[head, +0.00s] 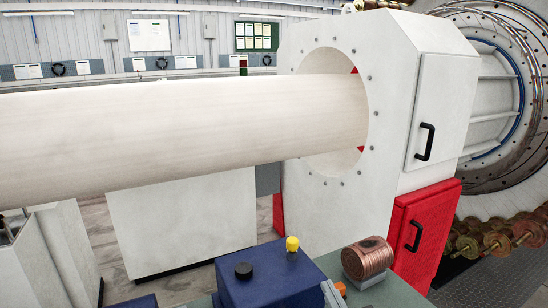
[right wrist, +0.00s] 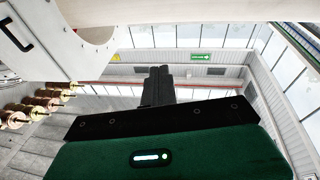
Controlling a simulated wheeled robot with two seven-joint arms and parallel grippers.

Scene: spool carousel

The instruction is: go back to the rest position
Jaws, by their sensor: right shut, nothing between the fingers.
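My right gripper (right wrist: 158,75) shows in the right wrist view, its two black fingers shut together with nothing between them. The fingers point into the hall, away from the machine, and touch nothing. I cannot make out the right gripper clearly in the head view. My left gripper is not in view.
A large pale tube (head: 180,125) crosses the head view into a white machine housing (head: 425,60) with red lower doors (head: 425,235). Below are a blue box (head: 265,280) with a yellow knob, and a copper spool (head: 368,258) on a greenish surface. Several spools (right wrist: 35,108) stand left in the wrist view.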

